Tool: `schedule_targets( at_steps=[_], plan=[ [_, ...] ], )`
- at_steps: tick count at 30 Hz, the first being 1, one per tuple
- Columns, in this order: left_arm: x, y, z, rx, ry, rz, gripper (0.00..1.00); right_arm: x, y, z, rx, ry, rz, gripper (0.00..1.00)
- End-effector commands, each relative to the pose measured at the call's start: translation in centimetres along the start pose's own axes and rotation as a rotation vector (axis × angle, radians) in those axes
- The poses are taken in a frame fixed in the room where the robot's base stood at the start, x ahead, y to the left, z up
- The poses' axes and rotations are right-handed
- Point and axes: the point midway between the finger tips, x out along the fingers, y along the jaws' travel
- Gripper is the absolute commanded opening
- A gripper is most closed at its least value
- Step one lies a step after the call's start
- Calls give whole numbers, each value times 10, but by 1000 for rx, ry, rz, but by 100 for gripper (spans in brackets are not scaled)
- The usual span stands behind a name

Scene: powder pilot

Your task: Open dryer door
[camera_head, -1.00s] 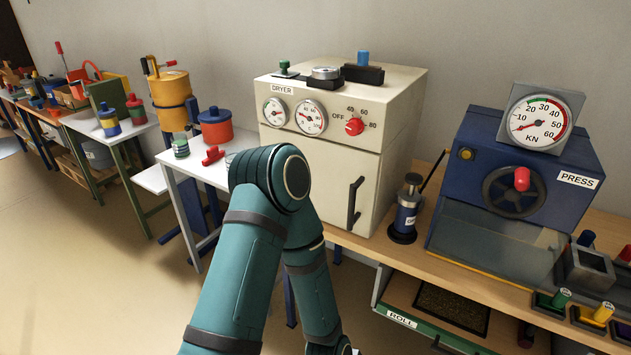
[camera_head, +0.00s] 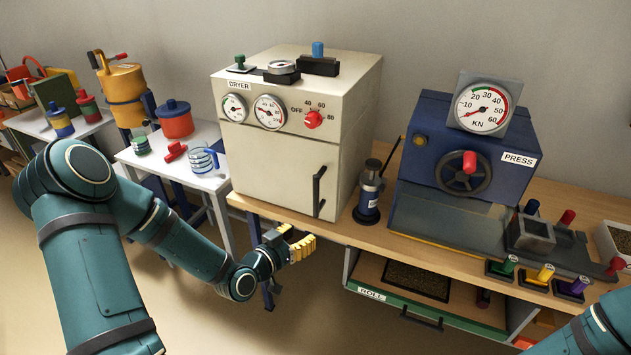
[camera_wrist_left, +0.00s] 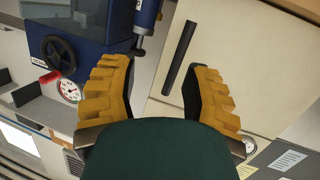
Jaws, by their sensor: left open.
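The cream dryer (camera_head: 280,150) stands on the wooden bench with its door (camera_head: 284,178) shut. The black vertical handle (camera_head: 318,190) is at the door's right side. My left gripper (camera_head: 299,243) is open and empty, with yellow fingers, below and in front of the door near the bench edge. In the left wrist view the gripper (camera_wrist_left: 165,95) spreads around empty space. The handle (camera_wrist_left: 179,58) shows tilted beyond the fingertips, apart from them, with the cream door (camera_wrist_left: 235,60) behind. A part of my right arm shows at the lower right, but its gripper does not.
A dark blue hand pump (camera_head: 369,194) stands just right of the handle. The blue press (camera_head: 465,160) is farther right. A drawer labelled ROLL (camera_head: 395,307) is under the bench. A white table (camera_head: 205,180) with a blue-handled mug is at left.

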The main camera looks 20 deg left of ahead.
Motion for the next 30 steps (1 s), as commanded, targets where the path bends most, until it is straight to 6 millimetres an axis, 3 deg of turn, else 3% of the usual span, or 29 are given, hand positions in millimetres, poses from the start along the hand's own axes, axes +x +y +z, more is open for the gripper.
schedule_targets(
  at_steps=[1, 4, 11, 30],
  plan=[
    [-7, -13, -19, 37, 58, -19, 48, -5, -2, 0, 0, -1, 0, 47],
    [-16, -25, -41, 93, 139, -33, 48, -7, -3, 0, 1, -2, 0, 47],
    [-14, -31, -55, 131, 192, -39, 48, -8, -3, 1, 1, -3, 0, 47],
    [95, -33, -74, 127, 189, -39, 48, -3, -1, 3, -1, -8, 0, 47]
  ],
)
